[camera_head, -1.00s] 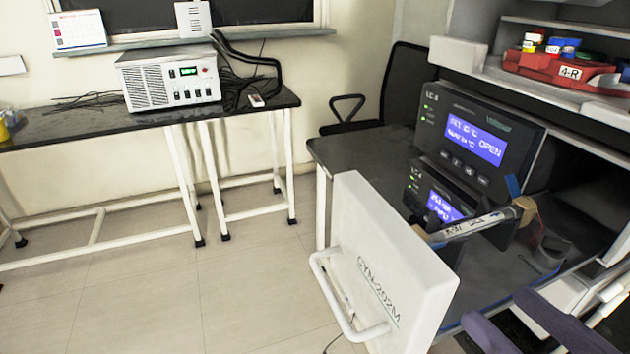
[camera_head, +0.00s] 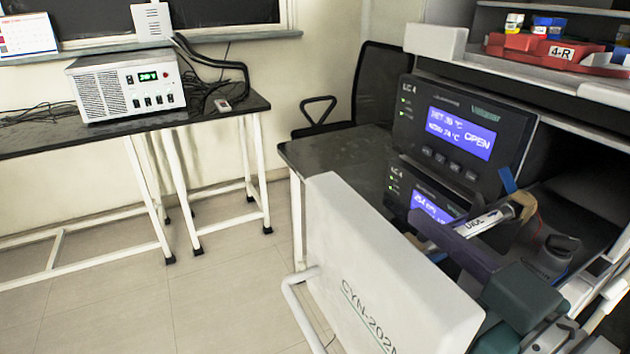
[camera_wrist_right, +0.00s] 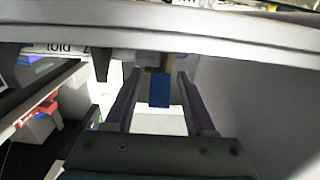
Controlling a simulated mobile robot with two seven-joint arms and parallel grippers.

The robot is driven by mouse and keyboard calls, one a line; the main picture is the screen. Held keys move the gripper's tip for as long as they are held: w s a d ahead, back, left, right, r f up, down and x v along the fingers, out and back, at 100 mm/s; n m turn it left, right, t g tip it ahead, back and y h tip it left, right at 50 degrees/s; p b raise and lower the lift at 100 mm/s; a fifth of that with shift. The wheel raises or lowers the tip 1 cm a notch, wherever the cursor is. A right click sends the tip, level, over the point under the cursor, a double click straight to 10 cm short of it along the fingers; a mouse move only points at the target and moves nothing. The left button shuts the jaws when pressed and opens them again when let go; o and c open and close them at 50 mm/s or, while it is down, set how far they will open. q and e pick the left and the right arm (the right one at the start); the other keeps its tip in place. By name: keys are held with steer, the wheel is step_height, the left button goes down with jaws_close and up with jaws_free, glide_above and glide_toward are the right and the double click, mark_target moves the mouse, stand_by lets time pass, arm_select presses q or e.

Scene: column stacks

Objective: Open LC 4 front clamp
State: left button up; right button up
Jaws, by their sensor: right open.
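The LC 4 unit (camera_head: 465,130) is a dark box with a blue screen reading OPEN. Below it, a silver labelled column (camera_head: 484,222) runs at a slant to a tan end piece (camera_head: 522,205). A blue tab (camera_head: 508,181) stands by that end. My right gripper (camera_head: 428,228) has purple fingers reaching over the column's near end, in front of the lower unit; the clamp there is largely hidden. In the right wrist view, the open fingers (camera_wrist_right: 160,78) stand either side of a blue tab (camera_wrist_right: 160,92) below a tan piece; contact is unclear. My left gripper is out of view.
A white open door marked CYN-202M (camera_head: 385,260) stands close beside the right gripper. A red 4-R tray (camera_head: 555,55) sits on the shelf above. A white instrument (camera_head: 125,85) is on the back bench. The floor at left is clear.

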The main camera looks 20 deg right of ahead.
steer(key=shift+w, duration=0.2)
steer(key=shift+c, duration=0.2)
jaws_close()
